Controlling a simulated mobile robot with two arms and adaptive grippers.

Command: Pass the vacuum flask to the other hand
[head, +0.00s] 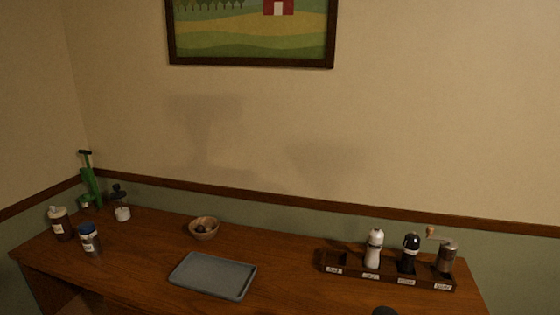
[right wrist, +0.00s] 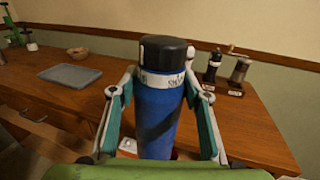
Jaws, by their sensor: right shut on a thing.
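The vacuum flask (right wrist: 158,112) is blue with a black lid and a white label band near the top. It stands upright between the fingers of my right gripper (right wrist: 158,92) in the right wrist view. The fingers are shut on it, one on each side. The flask is in front of the wooden counter, and its lower end is hidden by the gripper. My left gripper is in neither view.
A grey tray (head: 213,276) lies on the wooden counter (head: 290,282), with a small bowl (head: 203,228) behind it. A dark rack (head: 385,279) with shaker and mills stands at the right. Jars (head: 89,240) and a green tool (head: 91,187) stand at the left.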

